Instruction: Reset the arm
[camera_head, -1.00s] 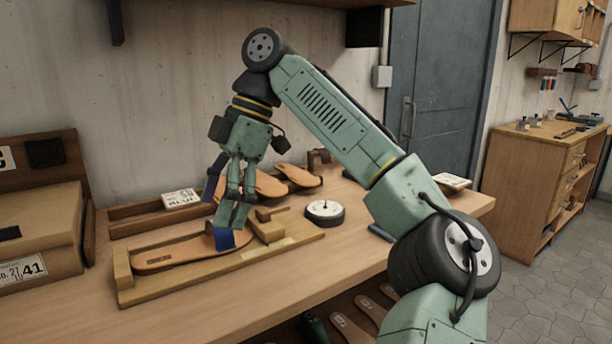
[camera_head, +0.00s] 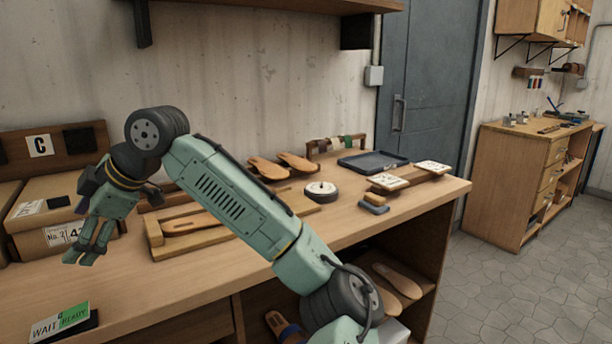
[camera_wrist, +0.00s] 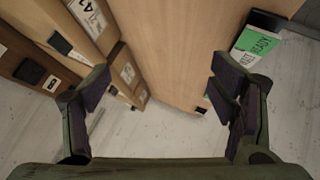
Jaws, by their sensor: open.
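My gripper (camera_head: 88,243) is at the left end of the workbench, in front of the cardboard boxes and above the bench top. In the wrist view its two dark-padded fingers (camera_wrist: 165,98) stand wide apart with nothing between them. My arm stretches from the lower middle of the head view up to the left. A tan sandal sole (camera_head: 192,227) lies in the wooden fixture (camera_head: 157,252) on the bench, apart from my gripper and partly hidden by my arm.
Boxes (camera_head: 60,236) stand at the left. A green-and-white WAIT/READY sign (camera_head: 60,322) is at the front left. A round dial (camera_head: 320,189), more soles (camera_head: 268,169), a dark tray (camera_head: 372,161) and cards (camera_head: 433,168) lie farther right.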

